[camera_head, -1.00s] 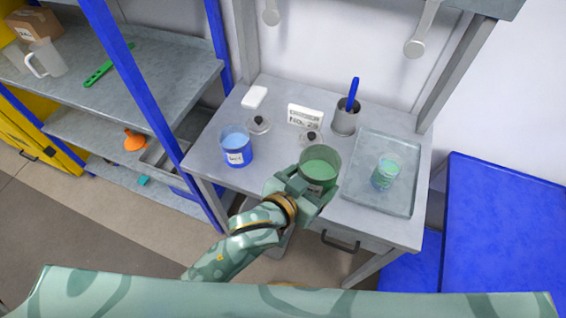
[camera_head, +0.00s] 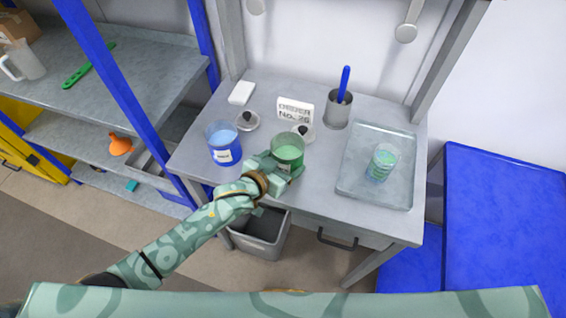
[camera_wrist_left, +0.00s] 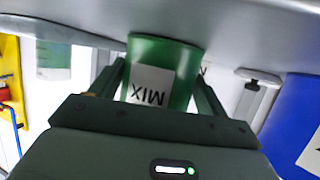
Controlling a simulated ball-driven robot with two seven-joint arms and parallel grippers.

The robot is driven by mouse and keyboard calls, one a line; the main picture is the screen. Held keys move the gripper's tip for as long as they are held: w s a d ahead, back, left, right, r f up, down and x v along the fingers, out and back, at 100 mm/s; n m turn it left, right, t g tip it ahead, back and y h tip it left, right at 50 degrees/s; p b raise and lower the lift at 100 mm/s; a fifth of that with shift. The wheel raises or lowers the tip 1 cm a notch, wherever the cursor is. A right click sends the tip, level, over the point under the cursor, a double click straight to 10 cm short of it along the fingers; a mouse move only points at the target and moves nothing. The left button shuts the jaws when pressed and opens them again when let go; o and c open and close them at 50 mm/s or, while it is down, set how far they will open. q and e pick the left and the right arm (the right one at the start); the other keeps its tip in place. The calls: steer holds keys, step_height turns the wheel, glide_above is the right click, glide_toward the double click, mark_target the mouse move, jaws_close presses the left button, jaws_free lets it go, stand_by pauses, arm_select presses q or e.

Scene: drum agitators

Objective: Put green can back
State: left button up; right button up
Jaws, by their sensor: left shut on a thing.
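The green can (camera_head: 288,148) is an open-topped can with light green contents, over the front middle of the grey bench. In the left wrist view the can (camera_wrist_left: 165,65) shows a white label reading MIX, upside down. My left gripper (camera_head: 279,165) is shut around the can from the front left, with a finger on each side in the left wrist view. I cannot tell whether the can's bottom touches the bench. The blue can (camera_head: 224,144) with a white label stands to its left. My right gripper is not in view.
A grey tray (camera_head: 350,183) on the bench's right holds a glass beaker (camera_head: 383,162) of green liquid. Behind stand a sign (camera_head: 294,111), a grey cup (camera_head: 338,108) with a blue-handled tool, two black-knobbed lids (camera_head: 247,120) and a white block (camera_head: 241,93). A grey bin (camera_head: 260,235) is below.

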arm_select(q)
steer(key=shift+r, duration=0.1)
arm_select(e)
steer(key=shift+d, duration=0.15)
arm_select(q)
steer(key=shift+f, duration=0.2)
steer(key=o, duration=1.3)
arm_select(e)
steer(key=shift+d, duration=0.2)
arm_select(q)
steer(key=shift+r, duration=0.2)
steer(key=shift+p+v, duration=1.45)
steer(key=shift+v, duration=4.55)
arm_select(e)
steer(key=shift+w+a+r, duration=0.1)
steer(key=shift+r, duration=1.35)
arm_select(q)
steer(key=shift+f, duration=0.15)
